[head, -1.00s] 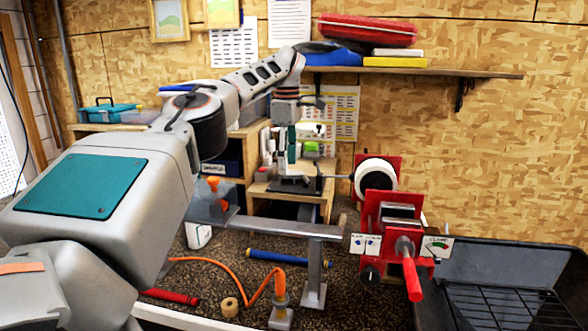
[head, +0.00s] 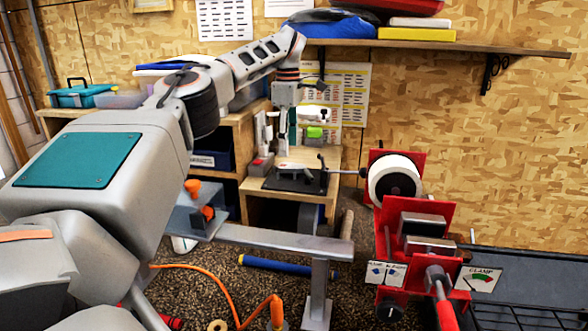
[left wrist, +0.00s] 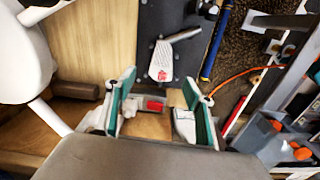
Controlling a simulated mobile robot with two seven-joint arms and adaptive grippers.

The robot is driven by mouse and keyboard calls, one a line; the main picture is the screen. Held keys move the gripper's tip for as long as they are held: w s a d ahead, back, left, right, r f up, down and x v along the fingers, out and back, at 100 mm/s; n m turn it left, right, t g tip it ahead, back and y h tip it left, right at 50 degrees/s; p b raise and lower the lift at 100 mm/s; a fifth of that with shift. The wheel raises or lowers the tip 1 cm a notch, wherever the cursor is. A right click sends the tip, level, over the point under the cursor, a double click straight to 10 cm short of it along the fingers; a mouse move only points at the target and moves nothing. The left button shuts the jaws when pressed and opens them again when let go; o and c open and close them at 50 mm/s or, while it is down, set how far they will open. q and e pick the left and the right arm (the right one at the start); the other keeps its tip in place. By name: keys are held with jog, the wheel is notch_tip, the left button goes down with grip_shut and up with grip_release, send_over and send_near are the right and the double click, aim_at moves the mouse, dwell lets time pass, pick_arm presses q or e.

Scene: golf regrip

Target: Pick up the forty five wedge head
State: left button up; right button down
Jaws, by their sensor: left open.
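The wedge head, a silver club head with a red mark (left wrist: 161,62), lies on a dark plate (left wrist: 150,20) in the left wrist view. In the head view the dark plate (head: 308,184) sits on a small wooden stand. My left gripper (left wrist: 160,106) is open, its green-padded fingers spread and empty. In the left wrist view the head lies just beyond the fingertips, not between them. In the head view my left gripper (head: 283,128) hangs down above the stand, pointing at the plate area. My right gripper is not in view.
A red clamp machine (head: 415,235) with a white roll (head: 395,177) stands to the right of the stand. A grey metal beam (head: 285,240) crosses in front. A blue rod (head: 275,266) lies on the dark floor. A shelf (head: 440,44) hangs behind.

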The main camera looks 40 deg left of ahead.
aim_at(288, 165)
pick_arm(q)
jog(key=shift+s+d+f, duration=0.1)
jog(key=shift+f, duration=2.7)
jog(key=shift+c, duration=0.3)
jog(key=c, duration=1.1)
